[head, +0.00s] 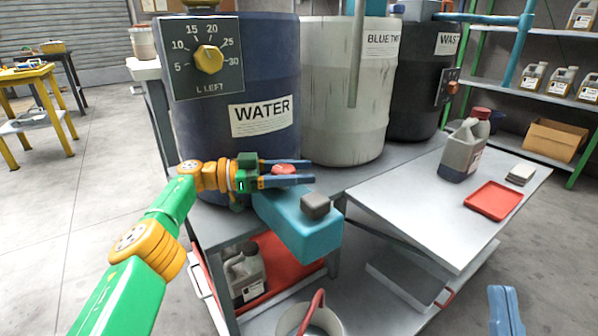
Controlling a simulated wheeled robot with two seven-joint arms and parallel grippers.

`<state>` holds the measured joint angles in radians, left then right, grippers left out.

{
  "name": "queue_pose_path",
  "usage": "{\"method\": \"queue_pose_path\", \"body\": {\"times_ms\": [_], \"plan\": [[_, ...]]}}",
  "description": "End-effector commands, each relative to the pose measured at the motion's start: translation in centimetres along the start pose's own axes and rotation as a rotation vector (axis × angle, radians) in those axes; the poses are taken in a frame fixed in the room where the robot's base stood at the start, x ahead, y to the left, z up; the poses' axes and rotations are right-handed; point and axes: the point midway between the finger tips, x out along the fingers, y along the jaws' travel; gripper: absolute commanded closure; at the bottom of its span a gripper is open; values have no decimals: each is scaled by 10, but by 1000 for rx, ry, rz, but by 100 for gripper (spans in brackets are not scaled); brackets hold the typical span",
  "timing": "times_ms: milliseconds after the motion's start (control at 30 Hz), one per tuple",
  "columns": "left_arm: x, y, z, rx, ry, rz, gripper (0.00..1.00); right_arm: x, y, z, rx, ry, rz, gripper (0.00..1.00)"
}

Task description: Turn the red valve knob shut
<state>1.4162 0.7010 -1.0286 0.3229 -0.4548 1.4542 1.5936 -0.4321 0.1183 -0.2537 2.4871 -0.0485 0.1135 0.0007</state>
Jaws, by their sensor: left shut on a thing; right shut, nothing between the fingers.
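The red valve knob (284,169) sits low in front of the dark blue WATER drum (240,75), above a teal block-shaped fitting (305,232) with a dark grey cap. My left gripper (298,173) reaches in from the left and is shut on the knob, with its blue fingers on either side. The fingers hide part of the knob. My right gripper (507,305) shows only its blue fingers at the bottom right, shut and empty, far from the knob.
A dial panel (203,57) hangs on the WATER drum. White (345,120) and black (415,85) drums stand to the right. The side table holds a jug (463,150) and red tray (493,199). A bucket (323,327) stands below the fitting.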

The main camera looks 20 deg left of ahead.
Motion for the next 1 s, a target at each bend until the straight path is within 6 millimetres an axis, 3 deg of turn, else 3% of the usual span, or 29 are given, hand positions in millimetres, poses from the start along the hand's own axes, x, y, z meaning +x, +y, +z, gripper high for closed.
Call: {"method": "queue_pose_path", "body": {"times_ms": [67,100,167,200,567,767,1000], "plan": [[0,0,2,-2,-4,-1,97,0,0,0,0,-1,0,100],[0,0,2,-2,-4,0,31,0,0,0,0,-1,0,100],[0,0,2,-2,-4,0,15,0,0,0,0,-1,0,100],[0,0,2,-2,-4,0,12,0,0,0,0,-1,0,100],[0,0,-1,-1,-4,2,12,0,0,5,0,-29,1,100],[0,0,-13,-1,-4,2,12,-5,5,45,0,-247,13,100],[0,0,-28,-1,-4,0,12,-28,11,94,2,-534,29,100]]}}
